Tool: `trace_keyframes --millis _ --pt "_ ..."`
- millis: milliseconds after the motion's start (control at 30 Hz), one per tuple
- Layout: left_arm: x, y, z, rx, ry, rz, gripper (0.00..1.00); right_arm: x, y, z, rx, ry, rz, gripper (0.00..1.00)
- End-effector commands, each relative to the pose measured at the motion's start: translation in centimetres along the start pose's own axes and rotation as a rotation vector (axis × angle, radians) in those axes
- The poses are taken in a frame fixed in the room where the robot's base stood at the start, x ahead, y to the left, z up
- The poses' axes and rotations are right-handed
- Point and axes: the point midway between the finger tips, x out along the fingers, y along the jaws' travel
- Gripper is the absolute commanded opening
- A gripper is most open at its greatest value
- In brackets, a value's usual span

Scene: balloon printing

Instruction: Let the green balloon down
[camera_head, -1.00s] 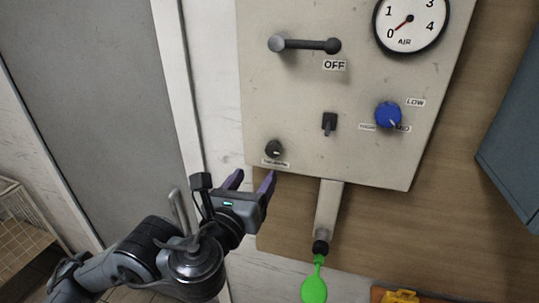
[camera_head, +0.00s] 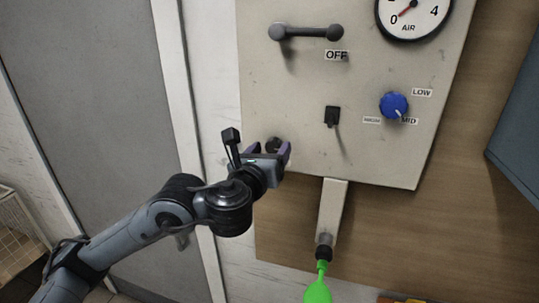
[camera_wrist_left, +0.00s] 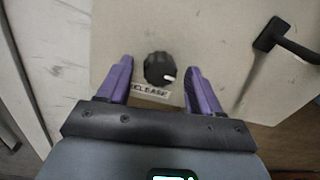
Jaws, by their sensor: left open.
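The green balloon (camera_head: 318,291) hangs from the black nozzle (camera_head: 324,252) below the panel, cut off by the bottom edge of the head view. A black round knob (camera_wrist_left: 159,68) with a white mark sits on the panel above a label reading "RELEASE", partly covered in the wrist view. The knob also shows in the head view (camera_head: 273,145). My left gripper (camera_head: 279,149) is open, its purple fingers on either side of the knob. In the wrist view, my left gripper (camera_wrist_left: 159,75) has gaps between the knob and both fingers. My right gripper is not in view.
The panel (camera_head: 380,160) also carries a lever (camera_head: 305,32) above an "OFF" label, a small black switch (camera_head: 331,116), a blue dial (camera_head: 393,105) and an air gauge (camera_head: 412,14) with its needle near the low end. A blue-grey box (camera_head: 517,130) is at right.

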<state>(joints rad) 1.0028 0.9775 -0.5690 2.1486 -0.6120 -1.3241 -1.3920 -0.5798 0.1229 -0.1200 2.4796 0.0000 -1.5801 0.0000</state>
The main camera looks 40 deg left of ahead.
Motion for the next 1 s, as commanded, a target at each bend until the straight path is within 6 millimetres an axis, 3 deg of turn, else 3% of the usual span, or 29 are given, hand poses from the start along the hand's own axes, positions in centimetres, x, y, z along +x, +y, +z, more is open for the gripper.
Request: trace_keyframes --millis 300,667,1000 --pt "0.13 -0.01 0.03 0.0 0.0 0.0 0.63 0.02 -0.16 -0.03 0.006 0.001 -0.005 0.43" --pt "0.11 -0.02 0.01 0.0 0.0 -0.001 0.09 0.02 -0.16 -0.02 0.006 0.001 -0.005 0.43" --pt "0.11 -0.02 -0.14 -0.051 -0.001 -0.001 0.09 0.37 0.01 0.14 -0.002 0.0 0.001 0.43"
